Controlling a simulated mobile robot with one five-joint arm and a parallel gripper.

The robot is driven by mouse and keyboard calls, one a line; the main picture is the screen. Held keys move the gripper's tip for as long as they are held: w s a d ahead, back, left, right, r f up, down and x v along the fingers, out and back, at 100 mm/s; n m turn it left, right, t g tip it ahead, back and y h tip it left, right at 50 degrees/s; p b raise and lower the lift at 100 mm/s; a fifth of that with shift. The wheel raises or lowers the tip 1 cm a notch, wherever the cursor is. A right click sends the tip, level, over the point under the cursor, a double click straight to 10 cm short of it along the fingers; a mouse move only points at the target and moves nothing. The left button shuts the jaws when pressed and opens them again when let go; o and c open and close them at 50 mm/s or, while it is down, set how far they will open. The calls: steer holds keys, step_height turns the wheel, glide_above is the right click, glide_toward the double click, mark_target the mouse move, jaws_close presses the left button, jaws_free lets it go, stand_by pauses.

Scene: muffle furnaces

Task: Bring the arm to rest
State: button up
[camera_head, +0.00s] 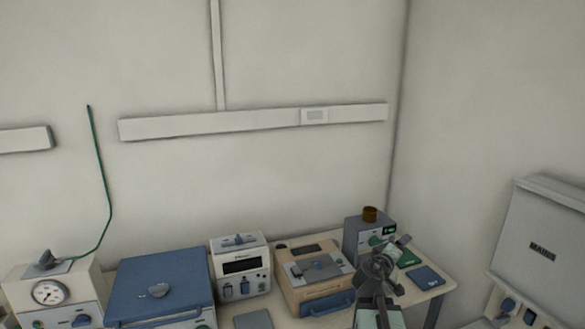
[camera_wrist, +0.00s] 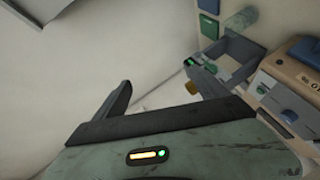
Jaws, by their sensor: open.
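My gripper (camera_head: 403,241) is at the right end of the bench in the head view, on my raised arm, in front of the small grey device with a brown cup. In the wrist view my gripper (camera_wrist: 160,92) shows two dark fingers spread apart with nothing between them. Pale wall and floor show beyond the fingertips. The small grey device (camera_head: 358,238) is partly hidden by my arm in the head view. Its brown cup (camera_wrist: 192,87) shows close beside the right finger in the wrist view; I cannot tell the gap.
A tan furnace (camera_head: 300,280), a white control unit (camera_head: 240,266) and a blue-lidded box (camera_head: 160,275) stand along the bench, left of my arm. A blue pad (camera_head: 425,277) lies near the bench's right end. A grey panel (camera_head: 540,240) is on the right wall.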

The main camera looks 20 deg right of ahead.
steer(key=a+f+m+g+y+b, duration=0.1)
steer(key=a+f+y, duration=0.1)
steer(key=a+f, duration=0.5)
steer(key=w+a+f+g+y+b, duration=0.1)
steer(key=a+f+y, duration=0.25)
steer(key=a, duration=0.65)
steer(key=a+f+m+g+y+b, duration=0.1)
steer(key=a+f+y, duration=0.1)
steer(key=a+f, duration=0.55)
steer(key=s+a+f+g+y, duration=0.2)
steer(key=s+a+g, duration=0.1)
steer(key=s+a, duration=0.2)
steer(key=s+a+f+m+g+y, duration=0.1)
steer(key=s+a+g+y, duration=0.1)
steer(key=s+a, duration=0.4)
steer(key=a+y, duration=0.1)
steer(key=a, duration=0.2)
steer(key=shift+s+a+f+g, duration=0.15)
steer(key=shift+a+f+g, duration=0.15)
steer(key=shift+f+g, duration=0.1)
